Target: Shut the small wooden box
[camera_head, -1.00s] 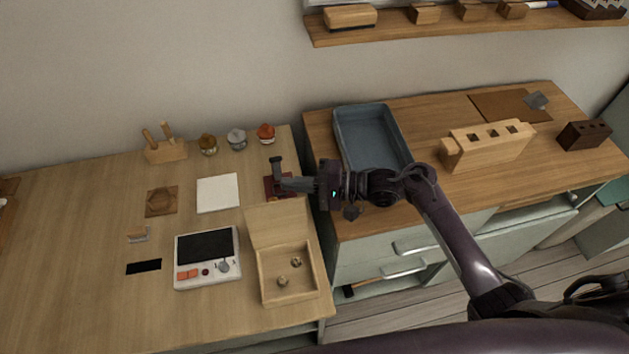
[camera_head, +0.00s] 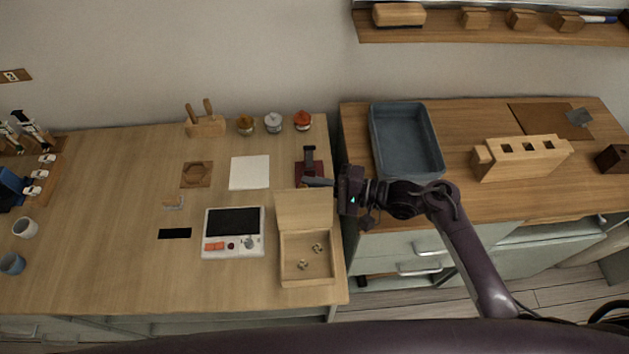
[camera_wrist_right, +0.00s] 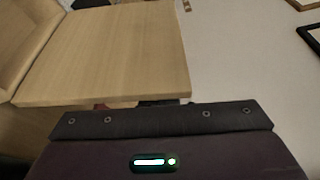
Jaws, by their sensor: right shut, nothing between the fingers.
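The small wooden box (camera_head: 284,262) stands open near the front right of the left table. Its lid (camera_head: 304,209) is raised along the back edge. Two small knob-like pieces lie inside. My right gripper (camera_head: 306,181) comes in from the right, just behind the lid's upper edge, shut and empty. I cannot tell whether it touches the lid. In the right wrist view a wooden panel (camera_wrist_right: 110,55), which looks like the lid, fills the upper left above my dark gripper body; the fingertips are hidden. My left gripper is out of view.
A dark red stand (camera_head: 308,166) is close behind my right gripper. A white device with a black screen (camera_head: 234,222) sits just left of the box. A blue tray (camera_head: 405,140) is on the right counter. A gap separates the tables.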

